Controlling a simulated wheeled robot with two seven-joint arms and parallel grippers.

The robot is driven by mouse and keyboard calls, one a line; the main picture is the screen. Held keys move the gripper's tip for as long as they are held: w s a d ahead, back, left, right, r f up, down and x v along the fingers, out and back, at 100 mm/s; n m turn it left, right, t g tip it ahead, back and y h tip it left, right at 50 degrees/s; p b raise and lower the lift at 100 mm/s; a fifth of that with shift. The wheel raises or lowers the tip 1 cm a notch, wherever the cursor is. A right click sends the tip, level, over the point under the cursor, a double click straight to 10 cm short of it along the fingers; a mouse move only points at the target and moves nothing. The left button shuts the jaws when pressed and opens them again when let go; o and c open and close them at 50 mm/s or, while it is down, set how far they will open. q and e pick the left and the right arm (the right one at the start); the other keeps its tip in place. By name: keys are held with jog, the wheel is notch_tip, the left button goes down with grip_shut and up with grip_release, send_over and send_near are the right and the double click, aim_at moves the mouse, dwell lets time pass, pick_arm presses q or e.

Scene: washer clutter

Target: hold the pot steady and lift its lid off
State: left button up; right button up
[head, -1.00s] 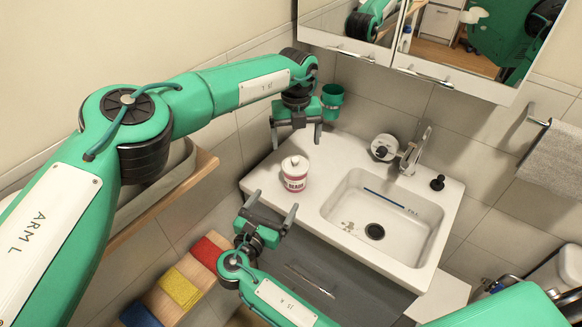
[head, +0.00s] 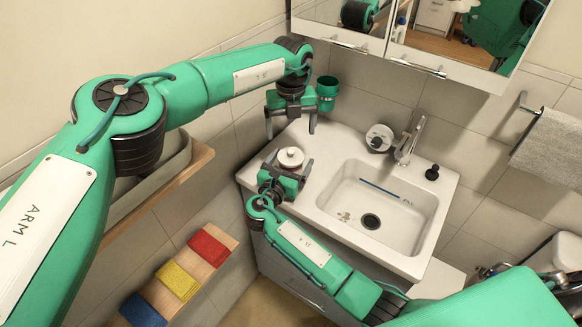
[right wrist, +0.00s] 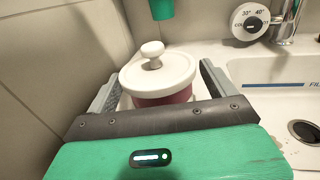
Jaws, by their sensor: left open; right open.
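The pot (right wrist: 165,97) is a small round jar with a dark red band. Its white lid (right wrist: 158,72) has a round knob and sits on top. In the head view the lid (head: 290,158) shows at the left end of the counter, with the pot's body mostly hidden behind my right gripper. My right gripper (head: 290,163) is open, with one finger on each side of the pot; I cannot tell whether they touch it. My left gripper (head: 290,127) is open and empty, pointing down above and behind the lid.
The white counter (head: 335,140) holds a sink (head: 385,205) to the right, with a faucet (head: 408,140) and a round dial (head: 379,138) behind. A green cup (head: 327,88) hangs on the wall near my left gripper. A mirror cabinet (head: 420,62) overhangs the back.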

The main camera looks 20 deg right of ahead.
aim_at(289, 152)
jog(key=c, duration=1.3)
pick_arm(q)
jog(key=shift+o, duration=0.7)
pick_arm(e)
jog(key=shift+c, duration=0.9)
pick_arm(q)
jog(key=m, duration=0.1)
jog(key=r+m+t+h, duration=0.1)
jog(key=m, duration=0.1)
jog(key=shift+w+r, duration=0.1)
jog(key=shift+r, duration=0.15)
jog(key=s+a+r+m+t+h, duration=0.1)
jog(key=s+a+r+m+h, duration=0.15)
jog(key=a+m, duration=0.4)
jog(key=shift+m+h, duration=0.25)
jog(key=shift+m, duration=0.5)
jog(key=x, duration=0.8)
jog(key=d+x, duration=0.1)
jog(key=x, duration=0.4)
jog(key=shift+s+d+r, duration=0.1)
jog(key=shift+s+r, duration=0.05)
jog(key=shift+s, duration=0.05)
